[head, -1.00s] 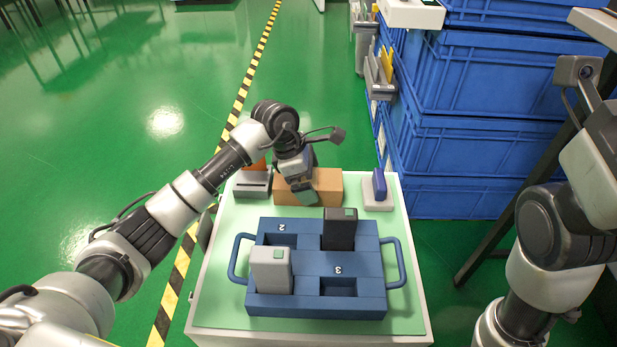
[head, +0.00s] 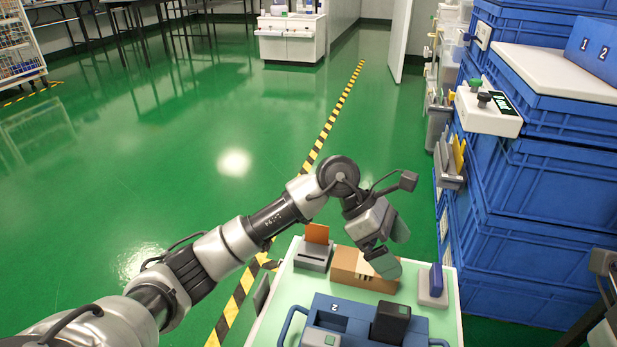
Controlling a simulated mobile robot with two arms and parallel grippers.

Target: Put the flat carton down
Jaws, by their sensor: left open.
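The flat carton (head: 350,262) is a brown box lying on the light green top of the cart (head: 284,292), near its far edge. A pale label with dark marks shows on it. My left gripper (head: 393,248) is open and empty, at the carton's right part. One finger with a pale green tip overlaps the carton in the picture; whether it touches is hard to tell.
A grey holder with an orange card (head: 317,234) stands left of the carton. A blue tester on a white stand (head: 433,290) stands right. A blue tray (head: 362,310) holds a black device (head: 391,322) in front. Blue crates (head: 530,180) rise at the right.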

